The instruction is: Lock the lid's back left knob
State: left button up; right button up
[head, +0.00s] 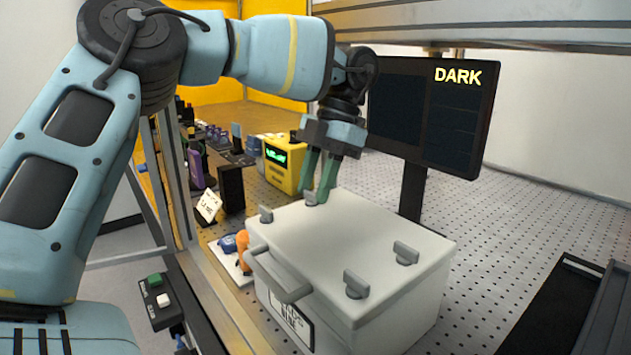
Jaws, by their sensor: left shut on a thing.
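A light grey box with a flat lid (345,235) stands on the perforated table. The lid has a grey knob near each corner and a handle (278,278) on its near left side. My left gripper (320,193) reaches down from above, its green fingers shut on the back left knob (309,198). The fingers partly hide this knob, so I cannot tell its turn exactly. The front left knob (266,215), front right knob (356,285) and back right knob (405,253) stand clear. My right gripper is not in view.
A monitor (425,115) reading DARK stands behind the box. A yellow instrument (285,165) and dark optics mounts (231,187) stand to the left. An orange object (242,250) is close beside the box. A black tray (560,310) is at right. Metal rails cross the top.

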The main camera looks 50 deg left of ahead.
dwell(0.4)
pick_arm(q)
jog(key=o, duration=1)
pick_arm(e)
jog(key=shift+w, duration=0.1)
pick_arm(q)
jog(key=v, duration=0.5)
jog(key=p+v, duration=0.2)
jog(key=p, duration=0.3)
jog(key=shift+w+r, duration=0.15)
jog(key=shift+r, duration=0.25)
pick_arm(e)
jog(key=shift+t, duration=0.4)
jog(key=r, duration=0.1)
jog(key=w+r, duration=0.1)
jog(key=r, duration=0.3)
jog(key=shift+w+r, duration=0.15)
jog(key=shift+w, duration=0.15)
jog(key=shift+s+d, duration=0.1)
